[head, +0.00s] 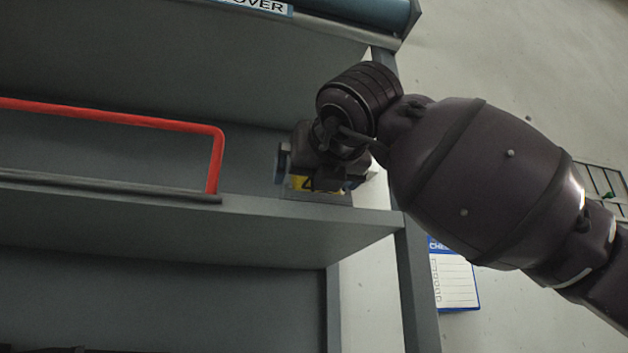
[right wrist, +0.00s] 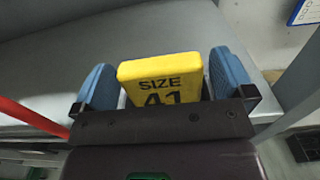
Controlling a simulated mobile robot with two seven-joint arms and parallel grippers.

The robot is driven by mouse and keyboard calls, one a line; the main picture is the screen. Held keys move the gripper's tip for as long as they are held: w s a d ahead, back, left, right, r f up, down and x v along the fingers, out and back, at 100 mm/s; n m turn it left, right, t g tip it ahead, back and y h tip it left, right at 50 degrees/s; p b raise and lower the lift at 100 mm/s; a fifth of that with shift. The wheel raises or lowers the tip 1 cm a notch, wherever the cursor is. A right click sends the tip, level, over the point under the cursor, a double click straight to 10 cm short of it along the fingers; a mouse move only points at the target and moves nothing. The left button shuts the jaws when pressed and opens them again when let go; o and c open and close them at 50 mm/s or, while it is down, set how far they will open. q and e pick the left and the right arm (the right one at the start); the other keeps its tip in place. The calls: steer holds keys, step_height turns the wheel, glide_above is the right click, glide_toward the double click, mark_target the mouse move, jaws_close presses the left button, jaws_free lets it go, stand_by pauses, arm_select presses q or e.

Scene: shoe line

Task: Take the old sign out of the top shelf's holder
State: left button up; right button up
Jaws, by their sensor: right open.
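The old sign is a yellow plate reading "SIZE 41" (right wrist: 158,68) in the right wrist view. In the head view only a small yellow part of the sign (head: 301,184) with a "4" shows below my right gripper. My right gripper (right wrist: 163,84) is open, with its blue fingers on either side of the sign. A narrow gap shows at the left finger; contact on the right is hard to tell. The grey holder (head: 318,198) shows at the sign's foot, on the end of the top shelf (head: 190,226). My left gripper is not in view.
A red rail (head: 110,117) stands along the shelf, left of the sign. A rack post (head: 414,280) rises at the shelf's right end. A blue-edged checklist (head: 454,278) hangs on the wall behind. A blue roll cover (head: 365,12) is above.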

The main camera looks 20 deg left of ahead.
steer(key=shift+w+a, duration=0.3)
steer(key=shift+w, duration=0.25)
steer(key=shift+c, duration=0.3)
